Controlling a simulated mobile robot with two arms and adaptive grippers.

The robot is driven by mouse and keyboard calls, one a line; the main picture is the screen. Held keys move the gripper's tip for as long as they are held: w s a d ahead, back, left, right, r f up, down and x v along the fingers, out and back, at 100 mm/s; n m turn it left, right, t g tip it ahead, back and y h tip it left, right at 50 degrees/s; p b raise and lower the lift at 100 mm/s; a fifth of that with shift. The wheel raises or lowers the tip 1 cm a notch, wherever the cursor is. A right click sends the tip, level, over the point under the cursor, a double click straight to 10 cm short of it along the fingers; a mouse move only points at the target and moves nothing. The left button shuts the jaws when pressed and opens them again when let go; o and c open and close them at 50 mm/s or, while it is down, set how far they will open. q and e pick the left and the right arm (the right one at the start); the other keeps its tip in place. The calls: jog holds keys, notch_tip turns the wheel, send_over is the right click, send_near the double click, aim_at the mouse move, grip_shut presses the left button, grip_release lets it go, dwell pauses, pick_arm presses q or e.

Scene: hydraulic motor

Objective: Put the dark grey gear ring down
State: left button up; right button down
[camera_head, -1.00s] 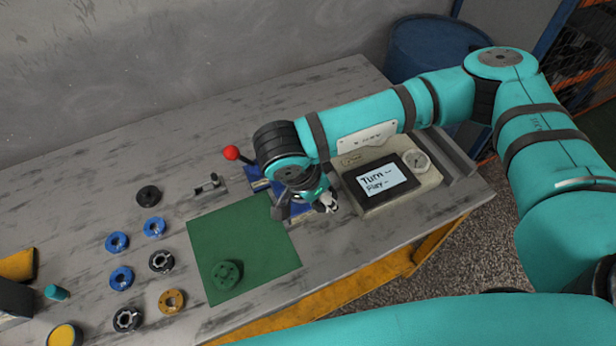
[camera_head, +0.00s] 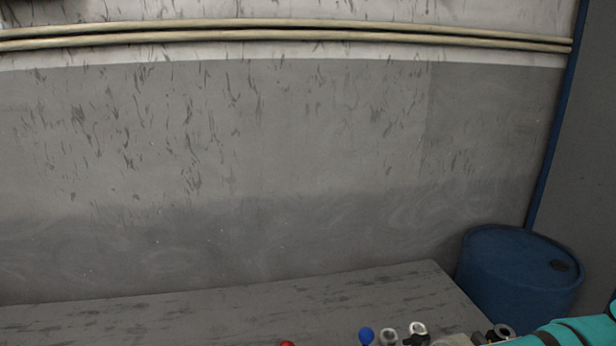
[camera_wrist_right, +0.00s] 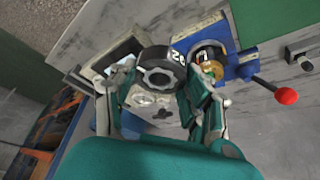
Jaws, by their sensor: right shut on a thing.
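The dark grey gear ring (camera_wrist_right: 160,76) shows in the right wrist view, with its open hole and pale marks on its outer side. My right gripper (camera_wrist_right: 163,82) is shut on it, one finger on each side, and holds it above the bench. The blue fixture (camera_wrist_right: 244,68) is just to the right of the ring and has a brass-coloured part (camera_wrist_right: 209,72) in it. The head view looks at the wall and shows neither the ring nor my grippers. My left gripper is not in view.
A lever with a red knob (camera_wrist_right: 286,95) sticks out from the blue fixture. The green mat (camera_wrist_right: 275,22) is at the upper right of the wrist view. In the head view, a blue barrel (camera_head: 515,280) stands beyond the bench's right end, and the bench's back strip (camera_head: 240,310) is clear.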

jog(key=w+d+r+n+y, duration=0.3)
jog(key=w+d+r+n, duration=0.1)
jog(key=n, duration=0.4)
jog(key=shift+w+r+t, duration=0.4)
jog(key=shift+w+r, duration=0.1)
jog(key=shift+w, duration=0.4)
